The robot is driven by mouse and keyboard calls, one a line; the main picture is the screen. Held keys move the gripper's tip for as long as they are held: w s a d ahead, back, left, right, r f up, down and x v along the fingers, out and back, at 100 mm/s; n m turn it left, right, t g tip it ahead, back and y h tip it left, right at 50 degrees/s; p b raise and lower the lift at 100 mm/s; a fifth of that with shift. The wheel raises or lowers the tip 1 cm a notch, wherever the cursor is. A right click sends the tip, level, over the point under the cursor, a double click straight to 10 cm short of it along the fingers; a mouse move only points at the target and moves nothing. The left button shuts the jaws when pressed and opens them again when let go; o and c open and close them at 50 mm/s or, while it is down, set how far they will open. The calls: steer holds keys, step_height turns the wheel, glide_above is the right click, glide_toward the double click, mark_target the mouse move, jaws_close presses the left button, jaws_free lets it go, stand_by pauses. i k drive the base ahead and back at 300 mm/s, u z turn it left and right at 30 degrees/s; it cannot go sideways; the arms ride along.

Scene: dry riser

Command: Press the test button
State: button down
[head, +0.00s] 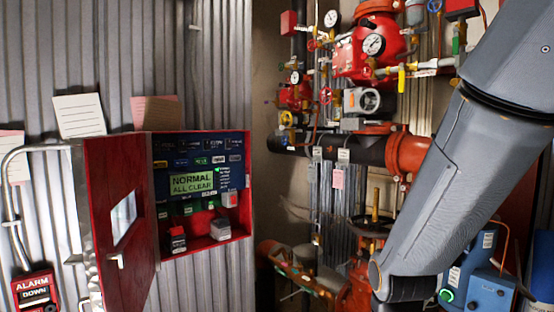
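A red cabinet (244,234) is fixed to the corrugated wall at the left. Its red door (103,200) stands open to the left. Inside is a dark blue panel (163,185) with a green display (192,184) reading "NORMAL ALL CLEAR". Small labelled keys are in rows above the display, and green keys (188,210) are below it. The key labels are too small to tell which is a test button. My arm crosses the right side in front of the pipes. My gripper is out of view.
Red valves (372,52), gauges and pipes fill the middle and right. A blue box (489,288) with a green button (446,296) stands at lower right. An "ALARM DOWN" box (35,291) is at lower left. The space before the cabinet opening looks clear.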

mark_target(218, 158)
steer(key=z, duration=1)
steer(key=i, duration=1.1)
steer(key=u, duration=2.75)
